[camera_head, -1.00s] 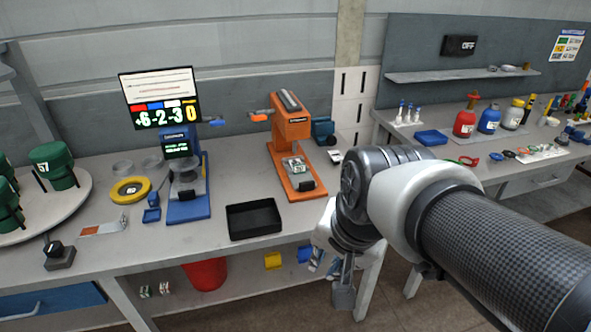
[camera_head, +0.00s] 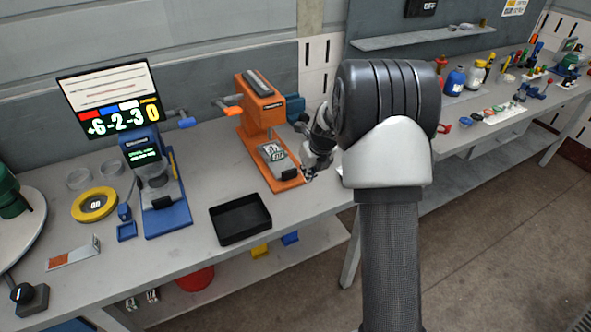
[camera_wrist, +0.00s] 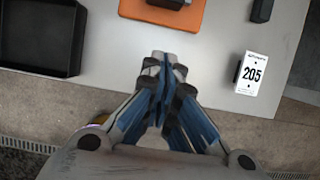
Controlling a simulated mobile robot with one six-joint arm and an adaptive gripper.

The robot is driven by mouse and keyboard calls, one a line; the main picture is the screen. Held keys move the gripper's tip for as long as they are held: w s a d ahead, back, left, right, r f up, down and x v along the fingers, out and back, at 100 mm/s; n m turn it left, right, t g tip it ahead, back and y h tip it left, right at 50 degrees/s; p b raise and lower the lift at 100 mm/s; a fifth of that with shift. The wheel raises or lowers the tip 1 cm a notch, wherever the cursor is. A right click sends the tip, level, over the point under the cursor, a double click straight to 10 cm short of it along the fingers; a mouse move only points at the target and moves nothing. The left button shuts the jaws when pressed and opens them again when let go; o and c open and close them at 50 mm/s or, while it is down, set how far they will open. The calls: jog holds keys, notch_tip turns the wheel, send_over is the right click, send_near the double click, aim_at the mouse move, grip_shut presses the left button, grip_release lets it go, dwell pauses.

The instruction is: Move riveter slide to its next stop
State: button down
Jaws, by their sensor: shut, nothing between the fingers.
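The orange riveter (camera_head: 262,120) stands on the bench in the head view. Its slide (camera_head: 274,156) carries a part with a marked label at the front of the orange base. In the wrist view only the front end of the orange base (camera_wrist: 163,12) shows at the top edge, with a dark piece on it. My gripper (camera_head: 309,175) is just right of the riveter's base front, small and partly hidden by my arm. In the wrist view my gripper (camera_wrist: 163,62) has its fingers together, empty, above the bench's front edge and apart from the riveter.
A black tray (camera_head: 240,219) lies left of the riveter and also shows in the wrist view (camera_wrist: 73,60). A blue machine (camera_head: 165,205) stands further left.

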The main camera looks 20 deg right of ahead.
jog(key=b+x, duration=0.3)
jog(key=x, duration=0.5)
jog(key=shift+f, duration=0.4)
jog(key=w, duration=0.1)
jog(key=w+b, duration=0.1)
jog(key=w, duration=0.1)
jog(key=shift+a+f, duration=0.1)
jog(key=shift+f, duration=0.25)
jog(key=shift+w+r, duration=0.1)
jog(key=shift+w, duration=0.6)
jog(key=shift+r, duration=0.1)
